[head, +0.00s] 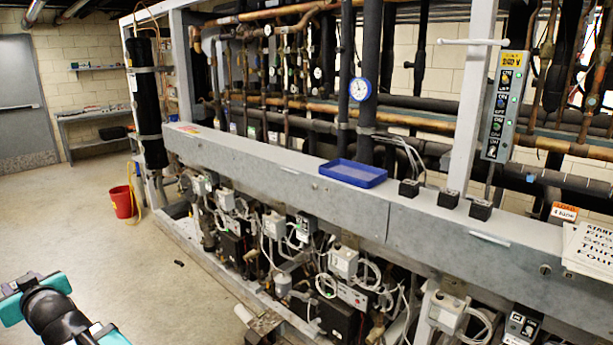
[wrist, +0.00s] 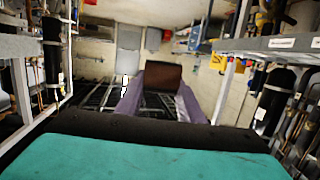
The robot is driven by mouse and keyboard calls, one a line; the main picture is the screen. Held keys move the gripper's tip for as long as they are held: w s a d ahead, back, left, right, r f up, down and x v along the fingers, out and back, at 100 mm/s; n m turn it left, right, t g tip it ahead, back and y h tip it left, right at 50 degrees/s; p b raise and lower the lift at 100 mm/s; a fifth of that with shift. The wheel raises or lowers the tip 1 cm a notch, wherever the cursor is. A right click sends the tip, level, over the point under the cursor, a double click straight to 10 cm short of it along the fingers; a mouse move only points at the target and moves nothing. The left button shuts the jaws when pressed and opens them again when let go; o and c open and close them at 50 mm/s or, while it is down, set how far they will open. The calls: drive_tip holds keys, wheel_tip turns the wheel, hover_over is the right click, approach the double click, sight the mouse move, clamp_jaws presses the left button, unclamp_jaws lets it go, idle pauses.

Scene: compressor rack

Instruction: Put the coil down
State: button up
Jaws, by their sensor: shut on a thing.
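My gripper (wrist: 160,98) shows in the wrist view, its two purple-grey fingers on either side of a dark brown block. This block, which I take to be the coil (wrist: 162,76), sits between the fingertips, held off any surface that I can see. The fingers are shut on it. Its far side is hidden. In the head view neither my gripper nor the held coil shows. Three small black blocks with grey faces, similar to coils, stand in a row on the grey ledge: one (head: 409,188), another (head: 448,199) and a third (head: 481,210).
An empty-looking blue tray (head: 352,174) lies on the rack's grey ledge (head: 290,172), left of the three blocks. Pipes and a gauge (head: 360,89) rise behind. A red bucket (head: 121,202) stands on the floor at left. The floor (head: 90,230) there is mostly open.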

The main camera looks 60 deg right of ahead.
drive_tip(key=s+d+r+m+g+h, duration=0.25)
drive_tip(key=s+d+h, duration=0.2)
drive_tip(key=d, duration=0.95)
drive_tip(key=s+d+r+m+g+h, duration=0.25)
drive_tip(key=s+d+m, duration=0.2)
drive_tip(key=d, duration=0.95)
drive_tip(key=s+d+r+m+g+h, duration=0.1)
drive_tip(key=s+d+r+m+h, duration=0.3)
drive_tip(key=d, duration=1)
drive_tip(key=s+d+r+m+g+h, duration=0.1)
drive_tip(key=s+d+r+m+g, duration=0.2)
drive_tip(key=s+d, duration=0.3)
drive_tip(key=s+d+r+m+g+h, duration=0.1)
drive_tip(key=s+d+r+m+g, duration=0.2)
drive_tip(key=s, duration=1.3)
drive_tip(key=s+d+r+m+g+h, duration=0.1)
drive_tip(key=s+d+r+m+g, duration=0.2)
drive_tip(key=s+d+g, duration=0.4)
drive_tip(key=s+d, duration=0.4)
drive_tip(key=s, duration=0.1)
drive_tip(key=shift+r+m+g+h, duration=0.2)
drive_tip(key=shift+m+g+h, duration=0.1)
drive_tip(key=shift+h, duration=0.1)
